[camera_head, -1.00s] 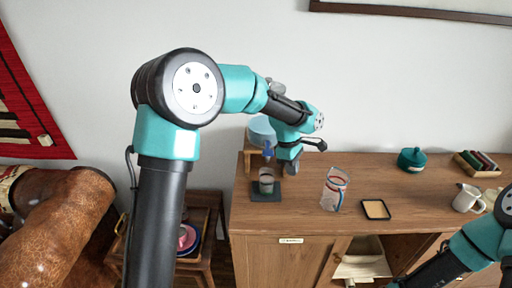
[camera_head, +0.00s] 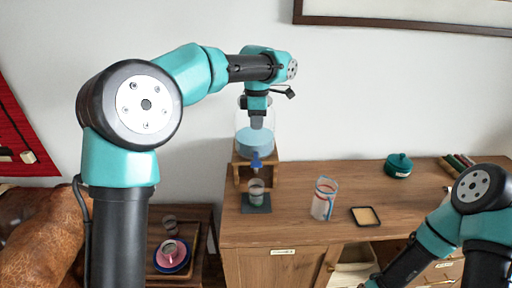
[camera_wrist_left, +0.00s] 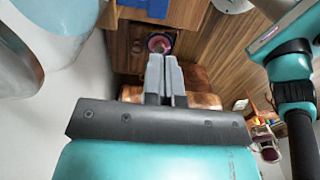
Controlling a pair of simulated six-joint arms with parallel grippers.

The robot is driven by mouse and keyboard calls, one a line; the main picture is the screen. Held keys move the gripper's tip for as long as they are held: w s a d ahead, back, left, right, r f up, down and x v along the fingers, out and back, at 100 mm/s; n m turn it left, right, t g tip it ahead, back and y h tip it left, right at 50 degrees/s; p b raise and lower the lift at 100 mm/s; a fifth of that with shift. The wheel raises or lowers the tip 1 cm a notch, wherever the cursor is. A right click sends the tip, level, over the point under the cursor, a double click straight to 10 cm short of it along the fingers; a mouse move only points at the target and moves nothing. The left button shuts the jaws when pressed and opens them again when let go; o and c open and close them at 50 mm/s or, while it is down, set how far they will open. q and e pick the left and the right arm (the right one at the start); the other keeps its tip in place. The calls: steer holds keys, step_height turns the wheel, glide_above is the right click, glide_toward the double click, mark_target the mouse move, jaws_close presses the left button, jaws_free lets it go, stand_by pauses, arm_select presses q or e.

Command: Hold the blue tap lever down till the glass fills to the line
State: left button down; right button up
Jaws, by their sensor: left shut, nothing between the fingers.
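A clear glass (camera_head: 256,187) stands upright on a dark mat (camera_head: 257,208) under the tap. Its water level and line are too small to read. The blue tap lever (camera_head: 256,162) sits at the front of the drink dispenser (camera_head: 256,142), a clear vessel with light-blue liquid on a wooden stand (camera_head: 240,167). My left gripper (camera_head: 257,122) points down above the lever, apart from it, and covers part of the vessel. Its fingers are shut and empty in the left wrist view (camera_wrist_left: 165,75). My right arm shows at the lower right, with its gripper out of view.
A clear jug (camera_head: 324,199) with red and blue markings and a tan-topped coaster (camera_head: 366,216) stand right of the glass. A teal lidded pot (camera_head: 398,166) is farther back. Bare wood lies between dispenser and pot.

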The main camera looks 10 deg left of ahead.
mark_target(257, 164)
arm_select(q)
step_height(257, 164, down, 14)
steer(key=shift+r, duration=0.1)
stand_by(0.5)
steer(key=shift+s+f, duration=0.15)
steer(key=shift+f, duration=0.45)
steer(key=shift+r, duration=0.2)
stand_by(4.9)
steer(key=shift+r, duration=0.65)
steer(key=shift+r, duration=0.1)
